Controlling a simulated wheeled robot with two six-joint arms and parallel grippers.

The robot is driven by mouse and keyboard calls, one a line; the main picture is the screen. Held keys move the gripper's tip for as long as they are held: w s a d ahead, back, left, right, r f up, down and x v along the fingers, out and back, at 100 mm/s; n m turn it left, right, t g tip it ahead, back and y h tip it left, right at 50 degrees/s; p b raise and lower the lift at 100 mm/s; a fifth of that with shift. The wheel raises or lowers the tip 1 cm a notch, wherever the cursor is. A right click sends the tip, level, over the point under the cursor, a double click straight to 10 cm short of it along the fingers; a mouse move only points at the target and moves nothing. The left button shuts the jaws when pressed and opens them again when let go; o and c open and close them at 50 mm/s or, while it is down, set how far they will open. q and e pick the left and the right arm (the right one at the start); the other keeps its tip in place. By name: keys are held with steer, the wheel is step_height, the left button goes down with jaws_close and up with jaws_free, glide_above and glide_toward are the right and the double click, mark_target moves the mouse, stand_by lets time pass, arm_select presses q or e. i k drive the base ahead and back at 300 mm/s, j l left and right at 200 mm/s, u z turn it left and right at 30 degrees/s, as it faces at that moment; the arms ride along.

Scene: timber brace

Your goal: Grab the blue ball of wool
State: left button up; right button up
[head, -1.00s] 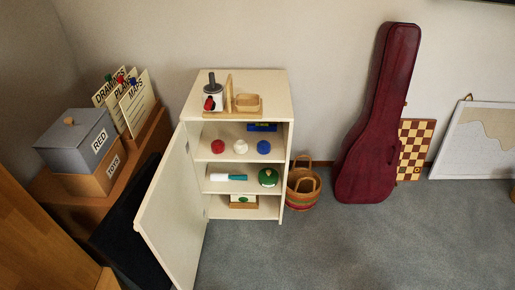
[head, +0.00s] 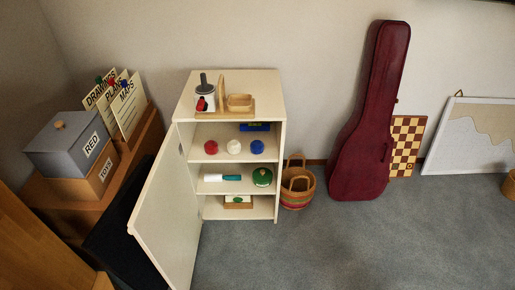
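The blue ball of wool (head: 257,147) sits on the upper shelf of an open white cabinet (head: 281,180), at the right end of a row. A white ball (head: 234,147) and a red ball (head: 211,147) lie to its left on the same shelf. A blue box-like thing (head: 255,127) is behind and above it in the picture. Neither of my grippers shows in the head view.
The cabinet door (head: 165,215) stands open to the left. A basket (head: 297,190) stands on the floor at the cabinet's right, near a red instrument case (head: 370,120). Low furniture with a grey box (head: 70,143) is at left. The carpet in front is clear.

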mark_target(256, 146)
steer(key=i+l+u, duration=0.25)
steer(key=i+l, duration=0.15)
steer(key=l, duration=0.25)
steer(key=i+l+u, duration=0.1)
steer(key=l, duration=0.2)
steer(key=i+l+u, duration=0.1)
steer(key=l, duration=0.3)
steer(key=i+l+u, duration=0.1)
steer(key=i+l, duration=0.15)
steer(key=i+l+u, duration=0.15)
steer(key=l, duration=0.35)
